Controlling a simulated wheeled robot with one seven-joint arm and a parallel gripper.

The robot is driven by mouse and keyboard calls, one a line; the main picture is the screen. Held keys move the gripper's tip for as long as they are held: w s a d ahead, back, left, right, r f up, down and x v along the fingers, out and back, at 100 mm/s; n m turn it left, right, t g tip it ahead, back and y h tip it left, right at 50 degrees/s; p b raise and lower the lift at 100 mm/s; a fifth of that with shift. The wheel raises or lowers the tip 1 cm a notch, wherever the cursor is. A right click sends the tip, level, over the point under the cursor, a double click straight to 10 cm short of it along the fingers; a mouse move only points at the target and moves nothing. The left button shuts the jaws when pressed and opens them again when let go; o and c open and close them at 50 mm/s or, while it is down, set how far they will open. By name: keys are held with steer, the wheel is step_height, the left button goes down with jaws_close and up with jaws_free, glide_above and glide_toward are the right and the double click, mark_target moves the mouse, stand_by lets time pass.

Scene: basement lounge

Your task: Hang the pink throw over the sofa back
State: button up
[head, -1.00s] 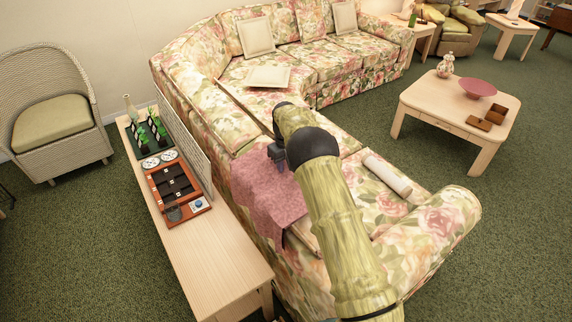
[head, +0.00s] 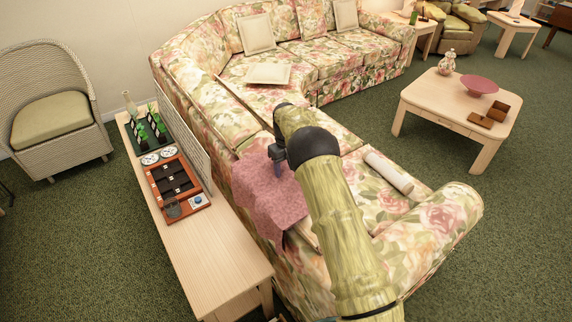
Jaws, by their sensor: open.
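The pink throw (head: 268,205) lies draped over the back of the floral sofa (head: 205,97), on the section nearest me. Part of it hangs down the sofa's rear side, toward the wooden console table, and its lower end forms a point. My gripper (head: 278,168) is open, just above the throw's upper part. My arm hides the throw's right side and part of the seat, so I cannot tell how far the throw reaches on the seat side. I cannot tell whether the fingertips touch the cloth.
A narrow wooden console table (head: 215,250) stands behind the sofa, with a game tray (head: 175,185), small plants and a bottle. A white roll (head: 388,172) lies on the seat. A coffee table (head: 440,105) stands right, a wicker chair (head: 50,110) left. Green carpet is free between.

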steer(key=shift+r, duration=0.1)
step_height(320, 180, up, 17)
stand_by(0.5)
steer(key=shift+r, duration=0.1)
stand_by(0.5)
steer(key=s+d+r+n+t+p, duration=0.1)
steer(key=s+d+r+n, duration=0.1)
steer(key=s+d+n, duration=1.1)
steer(key=s+f+n, duration=0.1)
steer(key=s+n, duration=0.7)
steer(key=s, duration=0.3)
steer(key=s+d+f+n+t+p, duration=0.1)
steer(key=s+f+n, duration=0.1)
steer(key=s+n, duration=0.6)
steer(key=s, duration=0.4)
steer(key=shift+d+f+t, duration=0.15)
steer(key=shift+f+t, duration=0.1)
steer(key=shift+t, duration=0.05)
